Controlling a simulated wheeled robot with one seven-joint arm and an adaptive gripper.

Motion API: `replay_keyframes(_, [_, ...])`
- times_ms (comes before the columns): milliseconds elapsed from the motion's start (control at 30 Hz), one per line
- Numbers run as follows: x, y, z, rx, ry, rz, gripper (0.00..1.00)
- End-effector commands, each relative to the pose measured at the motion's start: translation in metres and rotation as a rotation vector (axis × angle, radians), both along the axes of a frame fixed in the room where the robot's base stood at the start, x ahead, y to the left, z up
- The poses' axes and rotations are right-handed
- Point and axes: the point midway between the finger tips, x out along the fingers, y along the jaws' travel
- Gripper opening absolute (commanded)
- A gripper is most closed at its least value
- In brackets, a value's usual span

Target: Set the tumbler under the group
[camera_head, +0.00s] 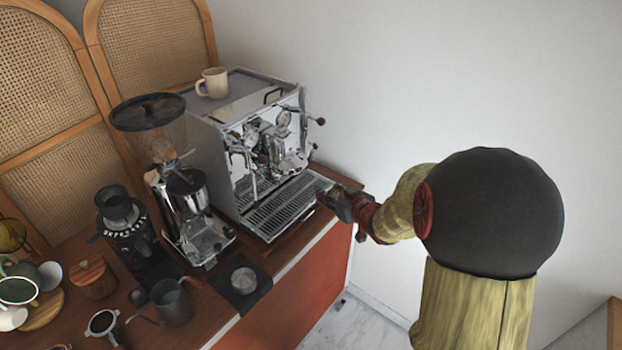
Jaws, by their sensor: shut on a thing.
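My gripper (341,203) is at the right front corner of the espresso machine, beside the drip tray's right end. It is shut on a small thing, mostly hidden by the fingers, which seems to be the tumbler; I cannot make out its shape. No other tumbler shows clearly. The chrome espresso machine (222,151) stands at the back of the counter. Its group (284,156) is on the front face, above the slatted drip tray (284,207). The gripper is to the right of the group and lower than it. I see nothing standing on the tray.
A beige mug (212,83) sits on the machine's top. A grinder (186,205) stands left of the machine. The front edge (285,272) is close below the tray.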

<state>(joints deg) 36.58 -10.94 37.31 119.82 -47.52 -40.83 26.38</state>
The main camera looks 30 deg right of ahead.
Motion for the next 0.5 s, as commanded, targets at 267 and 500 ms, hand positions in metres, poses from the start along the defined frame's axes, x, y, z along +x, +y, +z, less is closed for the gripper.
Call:
replay_keyframes(267, [-0.055, -0.021, 0.001, 0.0, 0.0, -0.004, 0.07])
replay_keyframes(500, [-0.069, -0.021, -0.004, 0.003, 0.002, 0.011, 0.07])
